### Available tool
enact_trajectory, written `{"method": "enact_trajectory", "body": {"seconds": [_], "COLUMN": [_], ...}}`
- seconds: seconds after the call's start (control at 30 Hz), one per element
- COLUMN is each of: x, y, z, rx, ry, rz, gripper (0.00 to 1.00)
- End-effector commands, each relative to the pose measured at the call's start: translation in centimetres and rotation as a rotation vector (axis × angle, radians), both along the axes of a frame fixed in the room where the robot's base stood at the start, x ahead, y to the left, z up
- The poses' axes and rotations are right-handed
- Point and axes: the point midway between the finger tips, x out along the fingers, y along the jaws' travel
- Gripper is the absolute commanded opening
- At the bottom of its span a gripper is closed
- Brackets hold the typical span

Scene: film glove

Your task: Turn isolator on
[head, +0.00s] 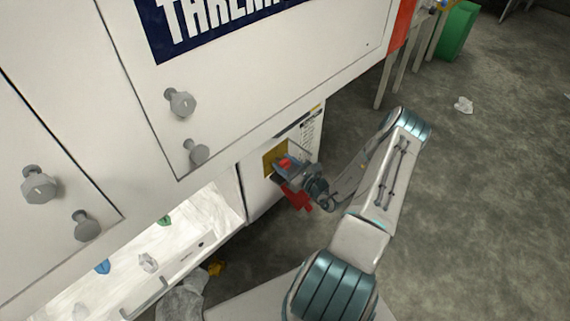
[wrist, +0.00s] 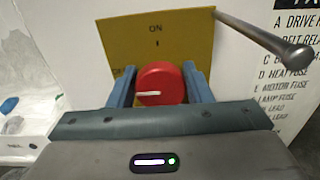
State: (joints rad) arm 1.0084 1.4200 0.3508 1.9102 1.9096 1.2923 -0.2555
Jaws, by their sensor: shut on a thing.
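The isolator is a round red knob (wrist: 160,88) on a yellow plate (wrist: 190,32), which has ON printed at the top and partly hidden lettering, apparently OFF, at the left. The knob's white line lies nearly level, pointing left toward that lettering. My gripper (wrist: 159,70) has one blue-grey finger on each side of the knob and is shut on it. In the head view the knob (head: 285,163) shows small between the fingers on the yellow plate (head: 270,154), low on the white machine's side.
A grey rod with a rounded end (wrist: 298,55) sticks out at the plate's upper right. Grey clamp knobs (head: 181,102) stand out from the machine's panels (head: 260,75). A lit open bay (head: 190,235) lies left of the isolator. Floor (head: 480,210) at right is mostly clear.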

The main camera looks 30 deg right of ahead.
Motion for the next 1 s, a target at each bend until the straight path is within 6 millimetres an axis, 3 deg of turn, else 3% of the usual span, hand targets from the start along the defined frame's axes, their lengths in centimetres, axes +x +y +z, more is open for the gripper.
{"method": "enact_trajectory", "body": {"seconds": [0.27, 1.0], "x": [0.01, 0.09], "y": [-0.08, -0.36], "z": [0.10, -0.13], "rx": [0.127, 0.773], "ry": [0.046, 0.281], "rz": [-0.001, -0.001], "gripper": [0.22, 0.22]}}
